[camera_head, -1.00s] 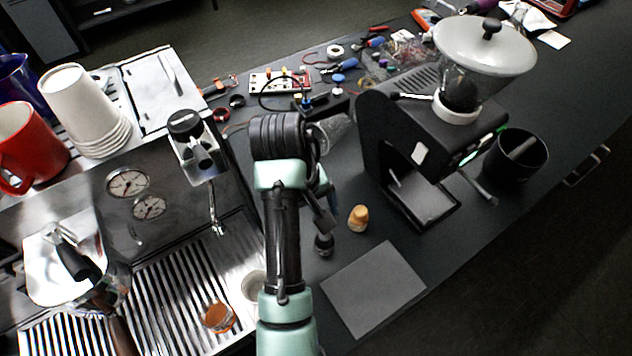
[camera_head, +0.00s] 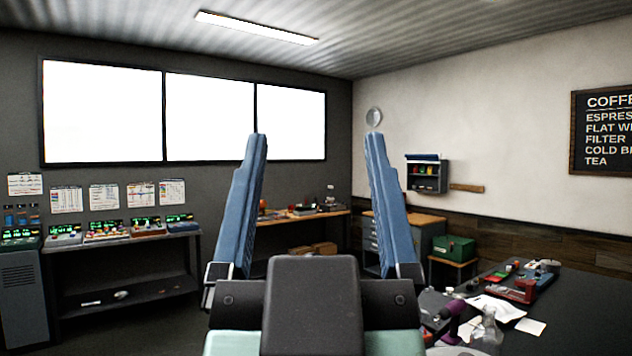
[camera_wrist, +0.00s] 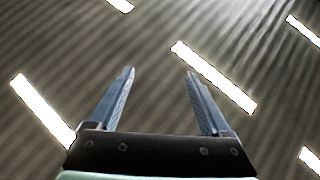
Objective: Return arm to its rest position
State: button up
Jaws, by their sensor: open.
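My gripper (camera_head: 315,134) stands upright in the middle of the head view, close to the camera. Its two blue fingers are spread wide with nothing between them. It also shows in the wrist view (camera_wrist: 160,70), open and empty, pointing toward the corrugated ceiling with its light strips. Nothing touches the fingers in either view. Most of my arm below the gripper is hidden or out of frame.
The dark counter (camera_head: 585,310) lies at lower right, with a glass flask (camera_head: 487,332), papers and a red tool (camera_head: 512,291). A bench with instruments (camera_head: 120,238) stands at left. A green box (camera_head: 454,248) sits farther back. The air around my gripper looks clear.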

jog(key=shift+s+f+t+b, duration=0.4)
jog(key=shift+s+f+b, duration=0.3)
jog(key=shift+b, duration=0.5)
dwell(0.4)
